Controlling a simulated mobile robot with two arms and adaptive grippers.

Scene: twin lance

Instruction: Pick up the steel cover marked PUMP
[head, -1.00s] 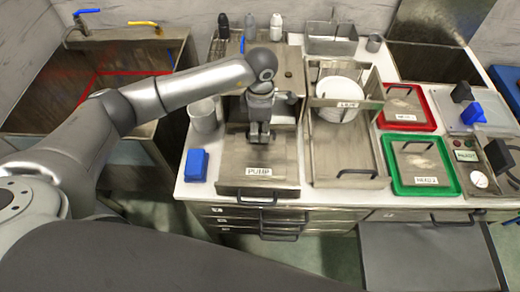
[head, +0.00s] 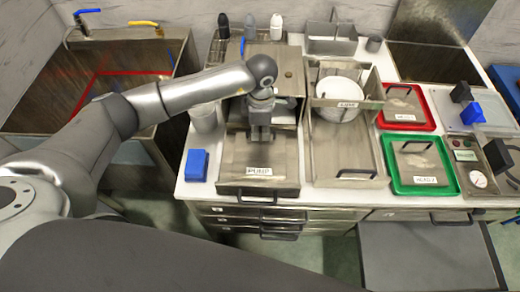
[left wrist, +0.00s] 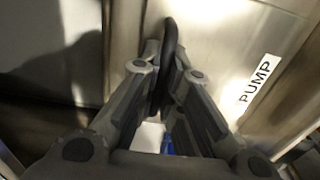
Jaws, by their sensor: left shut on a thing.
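The steel cover marked PUMP (head: 238,158) is at the front left of the white counter, with its label facing the front. My left gripper (head: 261,138) is over the rear half of this cover, pointing down. In the left wrist view my left gripper (left wrist: 167,65) is shut on the cover's black handle (left wrist: 168,50), with the handle between its fingers. The PUMP label (left wrist: 259,79) shows to the right there. The gripper hides the handle in the head view. I cannot tell whether the cover is clear of what is under it. My right gripper is not in view.
A blue block (head: 196,164) and a pale cup (head: 204,117) stand left of the cover. Red (head: 429,124) and green (head: 398,187) trays lie farther right. Drawers are below the front edge.

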